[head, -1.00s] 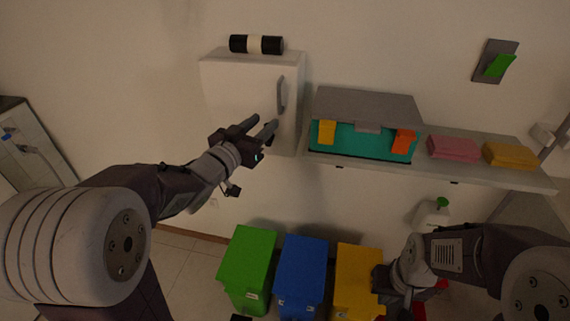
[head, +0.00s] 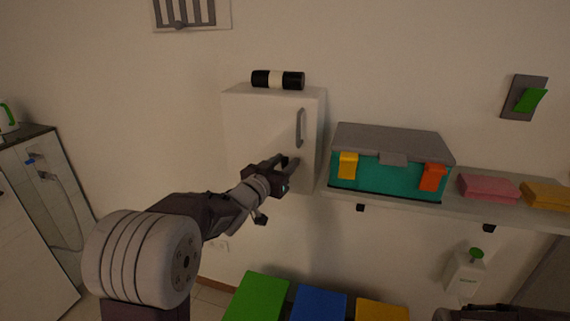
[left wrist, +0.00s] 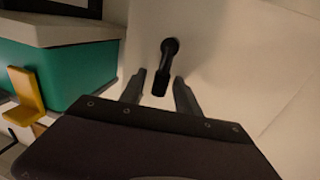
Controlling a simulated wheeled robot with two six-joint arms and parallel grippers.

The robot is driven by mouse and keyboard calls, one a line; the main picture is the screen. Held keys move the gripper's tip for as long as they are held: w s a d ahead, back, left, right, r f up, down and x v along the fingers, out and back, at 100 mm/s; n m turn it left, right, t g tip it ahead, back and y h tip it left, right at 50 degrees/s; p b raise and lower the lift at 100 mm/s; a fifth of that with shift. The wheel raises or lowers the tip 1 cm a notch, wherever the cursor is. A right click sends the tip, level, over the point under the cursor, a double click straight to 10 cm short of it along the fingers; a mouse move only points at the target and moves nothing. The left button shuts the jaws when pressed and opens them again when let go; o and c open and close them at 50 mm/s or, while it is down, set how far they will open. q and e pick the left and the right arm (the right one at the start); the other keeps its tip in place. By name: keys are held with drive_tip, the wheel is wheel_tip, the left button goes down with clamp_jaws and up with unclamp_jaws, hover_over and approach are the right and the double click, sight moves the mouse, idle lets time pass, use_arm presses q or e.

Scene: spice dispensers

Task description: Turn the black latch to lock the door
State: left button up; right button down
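A white wall cabinet has a closed-looking door (head: 262,130) with a grey handle (head: 300,128). The black latch (left wrist: 169,62) shows in the left wrist view, mounted on a pale surface, with its lever pointing down in the picture. My left gripper (head: 290,162) is at the lower right of the door, below the handle. In the left wrist view its two fingers (left wrist: 160,88) are apart, and the lever's free end lies between them; I cannot tell whether they touch it. In the head view the latch cannot be made out at the gripper.
A teal box (head: 390,178) with a grey lid stands on a shelf (head: 465,214) right of the cabinet, close to my left gripper. A black-and-white cylinder (head: 277,79) lies on the cabinet top. Green, blue and yellow bins (head: 318,303) stand below.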

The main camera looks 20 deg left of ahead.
use_arm(q)
drive_tip(key=shift+w, duration=0.1)
clamp_jaws()
